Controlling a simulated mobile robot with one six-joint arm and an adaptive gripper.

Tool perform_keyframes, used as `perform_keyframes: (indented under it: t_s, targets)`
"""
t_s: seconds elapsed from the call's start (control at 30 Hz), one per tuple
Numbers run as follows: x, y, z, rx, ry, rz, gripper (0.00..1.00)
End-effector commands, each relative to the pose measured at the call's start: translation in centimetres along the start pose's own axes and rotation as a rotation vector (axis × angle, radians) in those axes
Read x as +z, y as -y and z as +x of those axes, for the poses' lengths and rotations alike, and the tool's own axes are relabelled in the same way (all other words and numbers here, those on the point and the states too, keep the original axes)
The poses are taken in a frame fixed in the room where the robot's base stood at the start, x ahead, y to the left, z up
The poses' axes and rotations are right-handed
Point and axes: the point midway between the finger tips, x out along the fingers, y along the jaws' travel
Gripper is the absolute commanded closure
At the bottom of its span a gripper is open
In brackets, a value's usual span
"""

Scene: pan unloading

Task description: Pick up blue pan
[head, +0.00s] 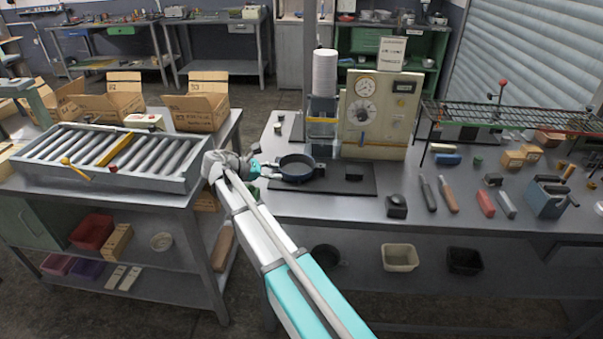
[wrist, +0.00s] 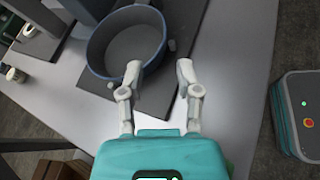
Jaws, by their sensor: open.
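The blue pan (head: 297,166) is round and dark blue with a grey inside. It sits upright on a dark mat (head: 338,180) on the right-hand workbench. In the wrist view the pan (wrist: 94,58) is at the upper left, beyond the fingers. My gripper (wrist: 160,72) is open with nothing between its fingers. The left fingertip overlaps the pan's near rim in that view; I cannot tell whether it touches. In the head view my gripper (head: 254,168) is just left of the pan, at the bench's left end.
A roller conveyor (head: 105,155) is on the left bench. Hand tools lie farther right. A gap separates the benches.

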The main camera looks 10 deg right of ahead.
Motion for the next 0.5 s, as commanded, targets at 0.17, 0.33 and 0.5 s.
perform_keyframes:
  t_s: [0.17,0.33,0.5]
  targets:
    - [-0.2,0.2,2.9,-0.001,0.001,0.0,0.56]
    - [-0.1,0.1,4.4,0.001,0.0,0.0,0.56]
    - [0.0,0.1,4.8,0.001,0.0,0.0,0.56]
